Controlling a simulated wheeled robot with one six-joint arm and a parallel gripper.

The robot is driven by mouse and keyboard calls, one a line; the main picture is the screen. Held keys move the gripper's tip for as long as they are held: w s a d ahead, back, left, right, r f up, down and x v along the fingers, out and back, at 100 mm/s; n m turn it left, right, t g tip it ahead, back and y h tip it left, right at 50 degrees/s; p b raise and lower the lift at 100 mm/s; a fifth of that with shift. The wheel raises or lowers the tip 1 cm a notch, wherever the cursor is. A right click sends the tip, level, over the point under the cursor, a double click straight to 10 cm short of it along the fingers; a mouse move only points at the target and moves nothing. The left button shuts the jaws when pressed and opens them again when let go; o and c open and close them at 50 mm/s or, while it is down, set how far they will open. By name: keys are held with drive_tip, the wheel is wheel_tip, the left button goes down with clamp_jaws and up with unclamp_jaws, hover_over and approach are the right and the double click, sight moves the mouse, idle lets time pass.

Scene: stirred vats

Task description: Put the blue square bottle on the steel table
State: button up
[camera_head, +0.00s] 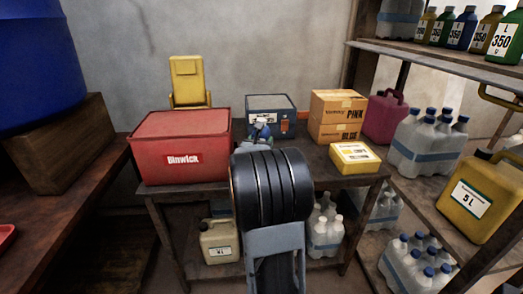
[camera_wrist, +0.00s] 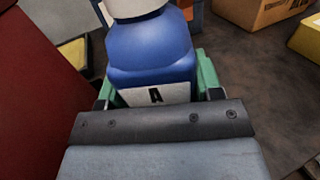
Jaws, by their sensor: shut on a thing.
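The blue square bottle (camera_wrist: 152,48) is between the green finger pads of my gripper (camera_wrist: 155,84) in the wrist view. It has a pale cap and a white label low on its body. My gripper is shut on it. In the head view the bottle (camera_head: 261,131) shows as a small blue shape with a light top, just beyond my dark wrist, which hides most of it. It is over the middle of the dark-topped table (camera_head: 318,163), which also fills the wrist view's right side (camera_wrist: 268,85). I cannot tell whether the bottle's base touches it.
A red Binwick box (camera_head: 182,140) stands left of my gripper. Behind are a blue-grey box (camera_head: 271,103) and stacked cardboard boxes (camera_head: 337,108). A yellow box (camera_head: 354,157) sits at the table's right. Shelves with bottles (camera_head: 440,62) stand further right. Bare tabletop lies right of my wrist.

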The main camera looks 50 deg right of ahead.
drive_tip(key=shift+f+b, duration=0.35)
drive_tip(key=shift+f, duration=1)
drive_tip(key=shift+f, duration=0.15)
drive_tip(key=o, duration=1.1)
drive_tip(key=shift+o, duration=0.2)
